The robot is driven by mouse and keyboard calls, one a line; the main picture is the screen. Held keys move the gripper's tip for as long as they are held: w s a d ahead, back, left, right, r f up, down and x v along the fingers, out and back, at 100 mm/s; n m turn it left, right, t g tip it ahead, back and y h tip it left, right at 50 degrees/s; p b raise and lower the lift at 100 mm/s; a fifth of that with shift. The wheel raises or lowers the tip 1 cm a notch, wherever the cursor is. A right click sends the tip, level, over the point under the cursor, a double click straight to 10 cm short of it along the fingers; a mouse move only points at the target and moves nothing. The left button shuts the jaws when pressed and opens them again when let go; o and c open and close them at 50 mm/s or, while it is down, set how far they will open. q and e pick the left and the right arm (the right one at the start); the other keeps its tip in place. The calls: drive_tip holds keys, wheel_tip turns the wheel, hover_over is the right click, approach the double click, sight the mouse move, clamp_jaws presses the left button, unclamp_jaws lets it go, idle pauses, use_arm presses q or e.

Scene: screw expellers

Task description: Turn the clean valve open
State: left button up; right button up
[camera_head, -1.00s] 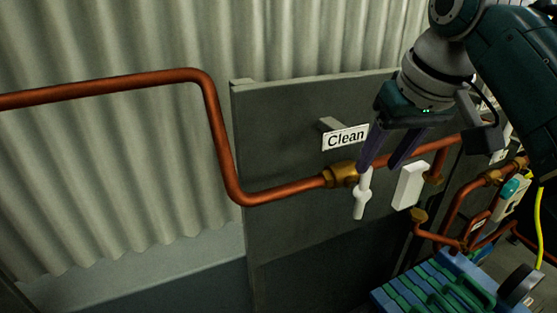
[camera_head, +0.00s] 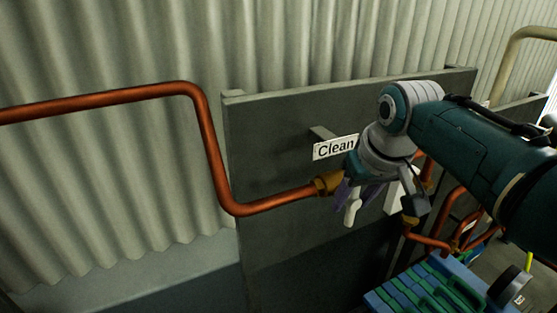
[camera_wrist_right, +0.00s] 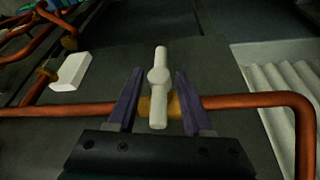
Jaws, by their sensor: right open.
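The clean valve has a white handle (camera_head: 352,210) on a brass body (camera_head: 328,183) in the copper pipe, below the "Clean" sign (camera_head: 335,147). The handle hangs downward, across the pipe, in the head view. My right gripper (camera_head: 354,198) is at the valve and partly hides it. In the right wrist view, the white handle (camera_wrist_right: 159,85) stands between the two purple fingers of my right gripper (camera_wrist_right: 158,82), with a gap on each side. The fingers are open. My left gripper is in neither view.
A dark panel (camera_head: 270,150) stands behind the valve, in front of a corrugated wall (camera_head: 290,45). A white box (camera_wrist_right: 71,71) is beside the valve. The copper pipe (camera_head: 205,130) bends up and runs left. Blue and green equipment (camera_head: 425,285) stands at lower right.

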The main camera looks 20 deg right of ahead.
drive_tip(key=c, duration=0.7)
clamp_jaws()
